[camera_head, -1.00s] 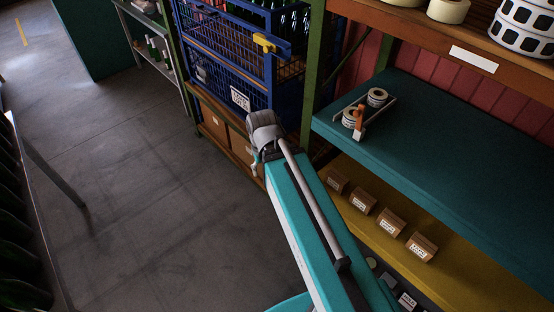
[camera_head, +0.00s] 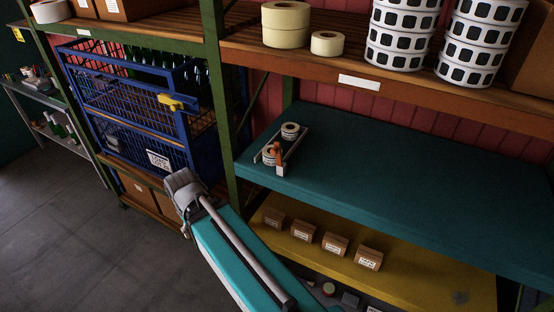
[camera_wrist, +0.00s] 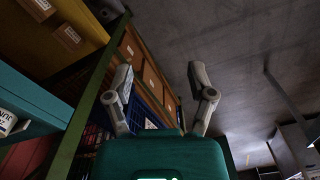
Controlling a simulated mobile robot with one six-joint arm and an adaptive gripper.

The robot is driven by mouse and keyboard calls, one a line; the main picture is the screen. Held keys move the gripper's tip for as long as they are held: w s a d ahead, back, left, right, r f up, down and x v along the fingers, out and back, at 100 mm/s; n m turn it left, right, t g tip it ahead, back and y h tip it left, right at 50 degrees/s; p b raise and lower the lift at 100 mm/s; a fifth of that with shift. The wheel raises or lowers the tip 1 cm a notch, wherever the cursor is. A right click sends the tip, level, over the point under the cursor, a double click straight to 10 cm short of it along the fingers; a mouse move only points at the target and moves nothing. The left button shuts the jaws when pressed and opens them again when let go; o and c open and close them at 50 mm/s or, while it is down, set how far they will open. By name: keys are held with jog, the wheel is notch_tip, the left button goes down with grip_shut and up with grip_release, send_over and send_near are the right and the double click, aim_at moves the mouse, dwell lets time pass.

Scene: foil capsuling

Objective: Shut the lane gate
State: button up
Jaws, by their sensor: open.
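A small lane with pale side rails (camera_head: 300,139) lies on the teal shelf and holds two white-and-dark rolls (camera_head: 290,130). A small orange piece (camera_head: 279,150), which looks like the lane gate, stands upright at the lane's front end, beside the nearer roll. I cannot tell how far it closes the lane. My gripper (camera_wrist: 160,75) is open and empty in the wrist view, its two fingers spread wide. In the head view my arm's end is in front of the blue cage, left of and apart from the lane; the fingers are not clear there.
The blue mesh cage (camera_head: 108,84) with a yellow latch (camera_head: 178,102) stands left of a green post (camera_head: 216,80). The teal shelf (camera_head: 400,185) is bare right of the lane. Small cartons (camera_head: 335,243) sit on the yellow shelf below. A wooden shelf (camera_head: 310,62) with rolls overhangs behind.

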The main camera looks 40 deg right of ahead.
jog(key=shift+f, duration=0.1)
jog(key=c, duration=0.4)
jog(key=shift+f+b, duration=0.6)
jog(key=shift+b, duration=0.15)
jog(key=c, duration=0.5)
notch_tip(320, 180, down, 14)
jog(key=b, duration=1.3)
jog(key=shift+r, duration=0.25)
grip_shut()
